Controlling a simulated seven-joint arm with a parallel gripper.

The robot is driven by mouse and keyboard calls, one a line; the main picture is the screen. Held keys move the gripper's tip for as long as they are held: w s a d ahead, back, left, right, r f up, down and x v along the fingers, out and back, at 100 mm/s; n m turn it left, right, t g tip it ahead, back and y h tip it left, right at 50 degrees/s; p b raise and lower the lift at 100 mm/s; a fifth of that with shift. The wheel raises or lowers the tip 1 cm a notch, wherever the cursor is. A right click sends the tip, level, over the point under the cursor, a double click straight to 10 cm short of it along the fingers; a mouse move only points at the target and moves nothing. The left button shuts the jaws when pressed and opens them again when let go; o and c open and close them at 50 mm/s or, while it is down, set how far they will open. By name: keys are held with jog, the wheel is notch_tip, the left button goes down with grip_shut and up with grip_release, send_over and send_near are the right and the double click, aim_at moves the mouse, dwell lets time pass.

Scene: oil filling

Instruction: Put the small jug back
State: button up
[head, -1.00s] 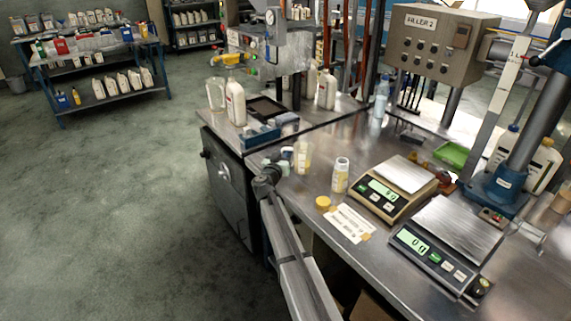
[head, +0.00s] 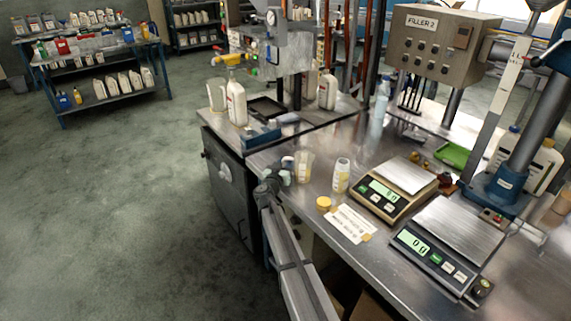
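The small jug (head: 304,167) is a translucent cup with a yellowish tint. It is upright at the left part of the steel bench, near the front edge. My gripper (head: 287,168) is at the jug's left side, at the end of my arm reaching up from the bottom of the view. The gripper is small and dark here, and its fingers do not show clearly. I cannot tell whether they close on the jug or only sit beside it, or whether the jug's base rests on the bench.
A small clear vial (head: 341,176) and a yellow lid (head: 323,203) stand right of the jug. Two scales (head: 397,190) (head: 447,245) and paper labels (head: 350,223) lie further right. A larger clear jug (head: 216,95) and white bottle (head: 236,103) stand on the back-left bench.

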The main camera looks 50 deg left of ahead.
jog(key=shift+o, duration=0.9)
jog(key=shift+r, duration=0.2)
jog(key=v, duration=1.2)
